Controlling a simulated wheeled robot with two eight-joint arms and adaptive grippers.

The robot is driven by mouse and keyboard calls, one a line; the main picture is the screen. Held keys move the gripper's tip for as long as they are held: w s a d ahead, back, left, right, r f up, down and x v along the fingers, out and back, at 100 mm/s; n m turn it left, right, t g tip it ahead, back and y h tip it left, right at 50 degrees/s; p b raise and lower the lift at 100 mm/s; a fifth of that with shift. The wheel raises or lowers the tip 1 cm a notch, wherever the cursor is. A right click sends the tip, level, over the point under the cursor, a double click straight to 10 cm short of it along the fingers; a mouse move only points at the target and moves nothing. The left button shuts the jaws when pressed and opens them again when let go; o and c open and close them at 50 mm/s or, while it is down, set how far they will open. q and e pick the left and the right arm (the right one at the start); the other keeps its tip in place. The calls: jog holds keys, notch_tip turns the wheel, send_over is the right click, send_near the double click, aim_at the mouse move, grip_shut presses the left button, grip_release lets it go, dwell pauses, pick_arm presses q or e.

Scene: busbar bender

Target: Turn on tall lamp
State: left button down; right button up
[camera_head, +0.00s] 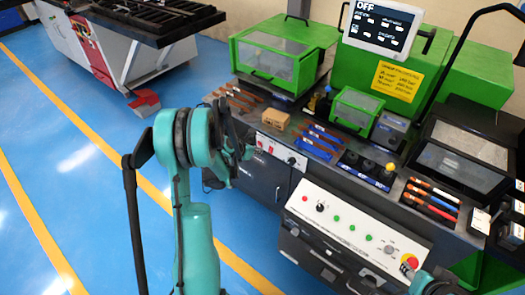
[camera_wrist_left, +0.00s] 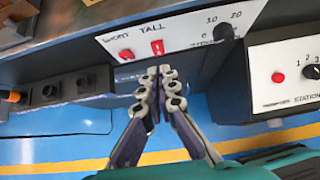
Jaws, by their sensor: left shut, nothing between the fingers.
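A white control panel in the left wrist view carries two red switches. One red switch (camera_wrist_left: 157,47) sits under the label TALL, and the other red switch (camera_wrist_left: 126,54) is to its left under a partly readable label. My left gripper (camera_wrist_left: 158,72) is shut and empty, its tips just below the TALL switch; I cannot tell whether they touch the panel. In the head view the same panel (camera_head: 281,152) is on the bench front, right beside my left gripper (camera_head: 250,152). A black curved lamp-like arm (camera_head: 462,45) rises at the right. Part of my right arm shows at the bottom right; its fingers are not clear.
A green machine with a screen (camera_head: 384,24) reading OFF stands behind the bench. A small cardboard box (camera_head: 275,119) and dark bars lie near the panel. A second white control panel (camera_head: 350,225) juts out at the front right. Blue floor is open at left.

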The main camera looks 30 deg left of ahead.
pick_arm(q)
jog(key=v, duration=0.1)
jog(key=p+v, duration=0.1)
jog(key=v, duration=0.2)
jog(key=shift+w+r, duration=0.1)
jog(key=shift+r, duration=0.55)
